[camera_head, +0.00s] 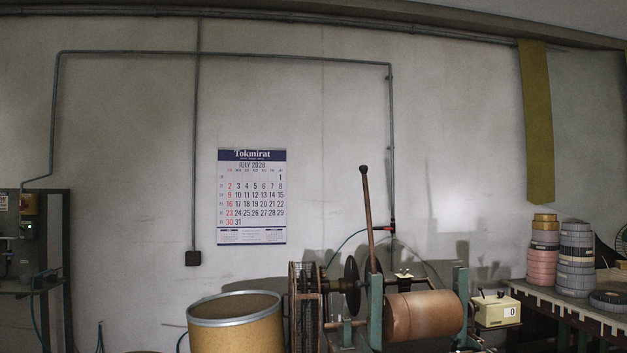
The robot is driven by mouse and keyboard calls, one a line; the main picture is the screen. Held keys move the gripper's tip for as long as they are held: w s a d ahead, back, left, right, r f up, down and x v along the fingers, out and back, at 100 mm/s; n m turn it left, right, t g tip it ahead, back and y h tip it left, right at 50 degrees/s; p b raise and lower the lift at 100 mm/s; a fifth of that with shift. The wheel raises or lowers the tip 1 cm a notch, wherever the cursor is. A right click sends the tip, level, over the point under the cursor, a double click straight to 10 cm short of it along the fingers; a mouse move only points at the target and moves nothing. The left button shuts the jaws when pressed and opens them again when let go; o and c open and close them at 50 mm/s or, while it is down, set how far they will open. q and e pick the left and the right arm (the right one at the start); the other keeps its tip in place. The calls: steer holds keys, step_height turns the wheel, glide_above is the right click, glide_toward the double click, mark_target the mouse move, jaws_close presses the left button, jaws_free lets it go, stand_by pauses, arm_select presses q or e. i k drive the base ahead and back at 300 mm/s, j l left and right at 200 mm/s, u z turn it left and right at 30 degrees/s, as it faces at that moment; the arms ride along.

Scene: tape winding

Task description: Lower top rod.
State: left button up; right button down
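The winding machine stands at the lower middle right. A long brown rod (369,220) with a dark knob rises from it, nearly upright and leaning slightly left at the top; it may be the top rod, but I cannot be sure. A large copper-brown roll (424,315) lies horizontally between green uprights (376,310). A dark disc (352,286) and a caged wheel (304,307) are at its left. Neither of my grippers shows in the head view.
An open drum (236,326) stands left of the machine. A cream counter box (495,310) sits at its right. A table (570,306) at the right holds stacks of tape rolls (575,258). A dark rack (65,265) is at the far left.

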mark_target(363, 169)
steer(key=i+u, duration=0.25)
steer(key=i, duration=0.2)
steer(key=i+l+u, duration=0.1)
steer(key=i+u, duration=0.2)
steer(key=i, duration=0.15)
steer(key=i+l+u, duration=0.25)
steer(key=i, duration=0.15)
